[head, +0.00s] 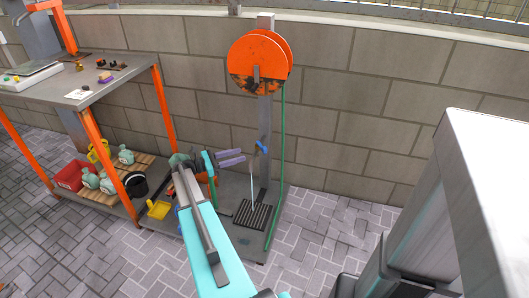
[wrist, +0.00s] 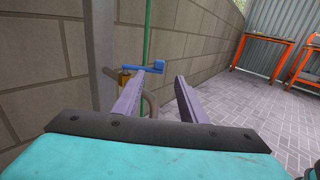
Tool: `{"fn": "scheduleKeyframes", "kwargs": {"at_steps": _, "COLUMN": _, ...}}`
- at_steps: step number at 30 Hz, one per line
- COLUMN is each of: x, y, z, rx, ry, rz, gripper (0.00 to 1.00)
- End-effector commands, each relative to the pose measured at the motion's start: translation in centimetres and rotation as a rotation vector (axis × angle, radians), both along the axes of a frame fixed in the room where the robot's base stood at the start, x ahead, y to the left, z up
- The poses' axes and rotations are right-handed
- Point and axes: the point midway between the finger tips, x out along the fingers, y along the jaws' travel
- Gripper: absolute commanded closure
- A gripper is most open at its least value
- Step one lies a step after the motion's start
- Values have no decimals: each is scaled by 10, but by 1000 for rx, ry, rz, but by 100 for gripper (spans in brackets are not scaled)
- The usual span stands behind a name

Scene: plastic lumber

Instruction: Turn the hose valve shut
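The hose valve has a blue lever handle (head: 262,147), mounted on the grey post below the orange reel. In the wrist view the blue handle (wrist: 150,67) points right from a brass valve body (wrist: 124,78), with a curved spout below it partly hidden by my left finger. A thin pale streak (head: 252,185) runs down from the valve to the floor grate. My gripper (head: 244,156) has two purple fingers spread apart and empty, left of the handle in the head view. In the wrist view the handle is ahead of my gripper (wrist: 160,76), with no contact visible.
The orange reel (head: 258,62) sits atop the post (wrist: 99,45), close to the block wall. A green hose (head: 281,150) hangs just right of the valve. A dark grate (head: 254,214) lies below. Paved floor is open at right.

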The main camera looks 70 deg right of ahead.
Motion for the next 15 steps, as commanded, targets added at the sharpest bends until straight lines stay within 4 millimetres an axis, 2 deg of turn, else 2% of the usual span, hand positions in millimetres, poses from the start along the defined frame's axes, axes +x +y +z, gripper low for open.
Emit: {"fn": "scheduleKeyframes", "kwargs": {"at_steps": 15, "x": -5, "y": -5, "z": 2, "rx": -2, "ry": 4, "rz": -3, "gripper": 62}}
